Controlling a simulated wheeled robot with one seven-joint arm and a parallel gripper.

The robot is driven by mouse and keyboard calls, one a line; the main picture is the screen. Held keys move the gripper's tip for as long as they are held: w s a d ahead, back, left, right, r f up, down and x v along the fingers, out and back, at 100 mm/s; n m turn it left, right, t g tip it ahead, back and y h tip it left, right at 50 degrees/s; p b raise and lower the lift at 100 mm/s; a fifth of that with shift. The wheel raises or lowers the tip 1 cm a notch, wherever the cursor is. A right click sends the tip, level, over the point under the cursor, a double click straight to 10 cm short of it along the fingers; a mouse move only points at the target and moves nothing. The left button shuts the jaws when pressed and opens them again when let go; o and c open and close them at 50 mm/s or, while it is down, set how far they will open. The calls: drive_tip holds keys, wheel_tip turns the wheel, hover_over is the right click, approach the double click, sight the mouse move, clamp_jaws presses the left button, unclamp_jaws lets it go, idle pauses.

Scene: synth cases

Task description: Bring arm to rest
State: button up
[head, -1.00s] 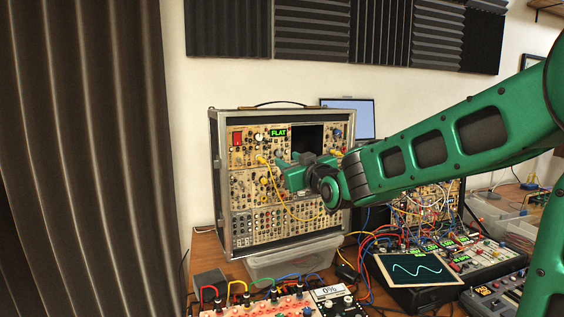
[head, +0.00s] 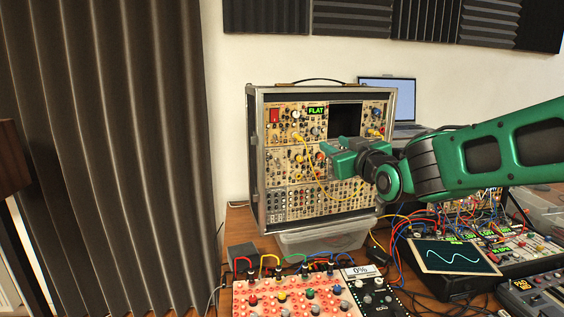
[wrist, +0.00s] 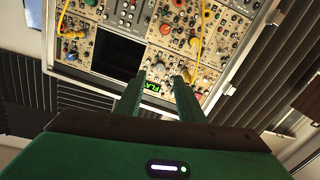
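My arm's green gripper (head: 335,150) is in front of the upright modular synth case (head: 255,160) in the head view, partly covering its middle modules. In the wrist view the two green fingers stand apart, with a gap between the tips (wrist: 159,80). Nothing is held between them, and the lit FLAT display (wrist: 152,88) shows through the gap. The case also fills much of the wrist view, with a dark empty bay (wrist: 118,54). Whether the fingertips touch the case cannot be told.
The case stands on a clear plastic bin (head: 322,241). A red-lit panel with patch cables (head: 290,297), a scope screen (head: 450,257) and mixers crowd the desk. A laptop (head: 388,92) is behind the case. A dark curtain (head: 110,150) hangs at left.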

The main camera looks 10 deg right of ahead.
drive_tip(key=s+d+f+m+g+h, duration=0.5)
drive_tip(key=s+d+f+g, duration=0.5)
drive_tip(key=s+d+f, duration=0.7)
drive_tip(key=s+f+m+g+y, duration=0.1)
drive_tip(key=s+f+m+g, duration=0.1)
drive_tip(key=s, duration=0.9)
drive_tip(key=s+a+f+m+g+y, duration=0.1)
drive_tip(key=s+f+g, duration=0.4)
drive_tip(key=s, duration=0.6)
drive_tip(key=shift+s+a+f+m+g+y, duration=0.25)
drive_tip(key=shift+m+g+y, duration=0.35)
drive_tip(key=shift+m, duration=0.5)
drive_tip(key=shift+w+f, duration=0.3)
drive_tip(key=shift+w, duration=0.3)
